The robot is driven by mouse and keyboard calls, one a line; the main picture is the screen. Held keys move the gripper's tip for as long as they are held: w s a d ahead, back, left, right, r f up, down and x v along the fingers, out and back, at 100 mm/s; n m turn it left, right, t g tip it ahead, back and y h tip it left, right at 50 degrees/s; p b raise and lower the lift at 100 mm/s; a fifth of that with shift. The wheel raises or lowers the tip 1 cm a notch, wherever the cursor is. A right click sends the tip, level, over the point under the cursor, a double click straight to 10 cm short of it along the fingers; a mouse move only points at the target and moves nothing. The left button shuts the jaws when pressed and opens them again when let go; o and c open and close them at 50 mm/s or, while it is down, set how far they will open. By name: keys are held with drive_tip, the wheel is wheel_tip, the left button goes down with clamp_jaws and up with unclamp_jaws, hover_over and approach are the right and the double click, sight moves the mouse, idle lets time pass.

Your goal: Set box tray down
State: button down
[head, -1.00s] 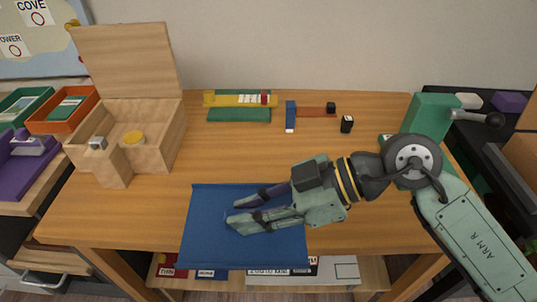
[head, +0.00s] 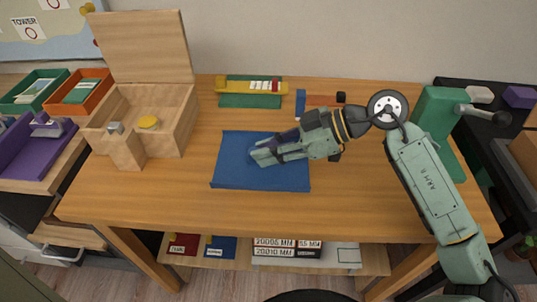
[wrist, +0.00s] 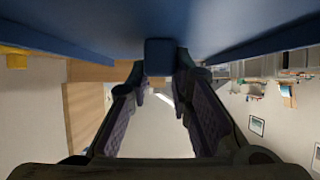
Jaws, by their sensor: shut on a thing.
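The box tray appears to be the flat blue tray (head: 240,179) seen in the middle of the head view, over the front half of the wooden table. My gripper (head: 256,153) reaches over it from the right, with its fingers low and tilted to the left. In the wrist view the tray's blue surface (wrist: 215,18) fills the top, with a raised edge on each side. A small blue block-like grip (wrist: 160,56) sits between my fingertips, and my gripper is shut on it. I cannot tell whether the tray touches the tabletop.
The wooden table (head: 190,205) is bare around the tray. An open wooden box (head: 160,115) stands at its left. Behind are a green board with a yellow strip (head: 245,100) and a blue-and-brown piece (head: 319,100). A lower shelf (head: 215,260) holds labelled boxes.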

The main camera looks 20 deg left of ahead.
drive_tip(key=shift+w+f+p, duration=0.15)
drive_tip(key=shift+f+p, duration=0.2)
drive_tip(key=shift+f, duration=1.45)
drive_tip(key=shift+f+b, duration=0.2)
drive_tip(key=shift+b, duration=0.1)
drive_tip(key=c, duration=1.4)
unclamp_jaws()
drive_tip(key=shift+c, duration=0.2)
drive_tip(key=shift+r, duration=0.2)
drive_tip(key=shift+d+r+p, duration=0.1)
drive_tip(key=shift+p, duration=0.2)
drive_tip(key=b+v, duration=0.2)
drive_tip(key=v, duration=0.9)
drive_tip(key=shift+w+d+r, duration=0.15)
drive_tip(key=shift+d+r, duration=0.05)
drive_tip(key=shift+d, duration=0.1)
